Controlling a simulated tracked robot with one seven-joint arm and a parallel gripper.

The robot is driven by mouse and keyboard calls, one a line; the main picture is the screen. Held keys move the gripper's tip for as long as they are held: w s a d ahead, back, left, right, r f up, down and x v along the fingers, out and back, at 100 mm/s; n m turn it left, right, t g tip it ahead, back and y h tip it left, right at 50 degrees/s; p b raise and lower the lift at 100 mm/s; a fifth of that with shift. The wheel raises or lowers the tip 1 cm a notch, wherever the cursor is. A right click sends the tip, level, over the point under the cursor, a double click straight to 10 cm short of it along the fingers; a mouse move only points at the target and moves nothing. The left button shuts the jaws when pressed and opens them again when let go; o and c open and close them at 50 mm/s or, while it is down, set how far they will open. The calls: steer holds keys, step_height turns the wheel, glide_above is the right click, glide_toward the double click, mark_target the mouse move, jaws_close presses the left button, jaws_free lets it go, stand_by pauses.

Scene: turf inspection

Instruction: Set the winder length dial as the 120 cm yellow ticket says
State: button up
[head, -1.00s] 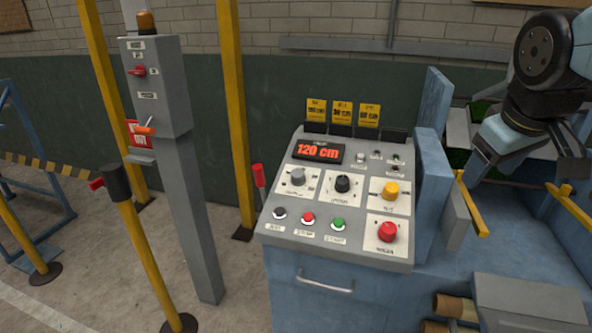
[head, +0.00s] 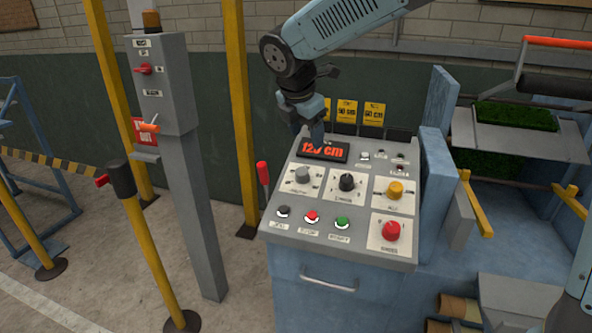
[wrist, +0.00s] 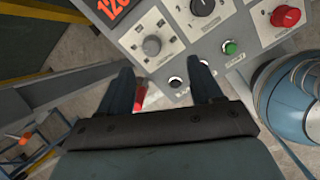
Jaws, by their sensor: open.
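The winder console (head: 285,228) has a grey knob (head: 302,175) on the left, a black knob (head: 347,182) in the middle and a yellow knob (head: 395,190). Their labels are too small to read. The red display (head: 322,151) reads 120 cm, partly covered by my gripper. My gripper (head: 318,138) points down over the panel's back left. In the wrist view my gripper (wrist: 163,72) is open and empty, with the grey knob (wrist: 152,46) beyond its fingertips.
A black, a red and a green button (head: 342,223) line the panel's front, with a red mushroom button (head: 391,231) at right. A blue upright plate (head: 437,105) borders the right side. A grey post (head: 190,180) and yellow poles (head: 235,100) stand left.

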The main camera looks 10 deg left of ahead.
mark_target(302, 170)
steer(key=shift+n, duration=0.8)
steer(key=a+x, duration=0.1)
steer(key=x, duration=0.3)
steer(key=a+x, duration=0.1)
steer(key=x, duration=0.4)
steer(key=a+x, duration=0.1)
steer(key=x, duration=0.4)
steer(key=shift+s+d+f, duration=0.1)
steer(key=shift+s+f, duration=0.05)
steer(key=shift+f, duration=0.25)
steer(key=shift+c, duration=0.3)
